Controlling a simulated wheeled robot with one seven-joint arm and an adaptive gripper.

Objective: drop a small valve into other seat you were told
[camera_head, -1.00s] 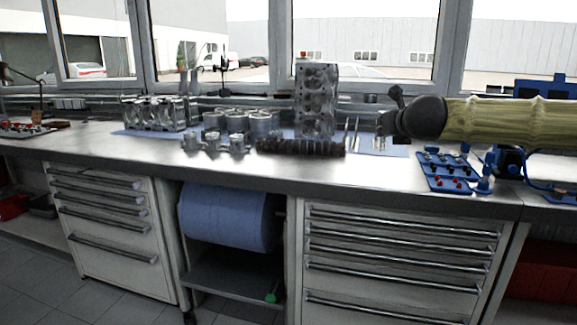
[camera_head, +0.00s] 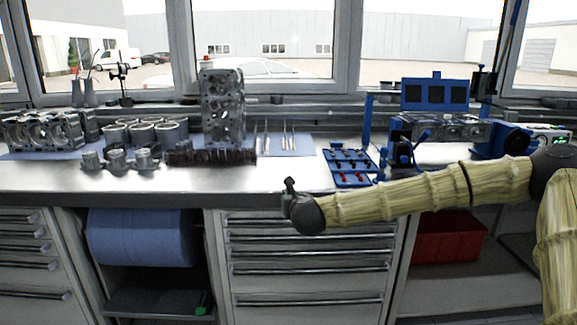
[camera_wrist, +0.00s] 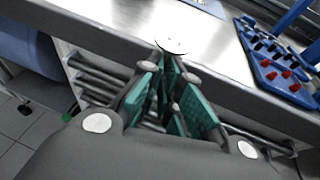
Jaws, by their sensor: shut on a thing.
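My gripper (camera_head: 290,186) is in front of the bench's front edge in the head view. In the wrist view its green-padded fingers (camera_wrist: 172,85) are closed together on a small valve (camera_wrist: 171,45), whose pale round head shows beyond the fingertips. The stem is mostly hidden between the pads. The cylinder head (camera_head: 445,128) lies in a blue stand (camera_head: 366,117) at the back right of the bench, well away from my gripper. Its seats are too small to make out. A blue tray (camera_head: 350,180) with red and dark pieces lies between; it also shows in the wrist view (camera_wrist: 276,80).
An upright engine block (camera_head: 222,110), a dark shaft (camera_head: 210,157), pistons (camera_head: 117,158) and cylinder liners (camera_head: 145,130) stand left on the steel bench (camera_head: 250,180). The bench front near my gripper is clear.

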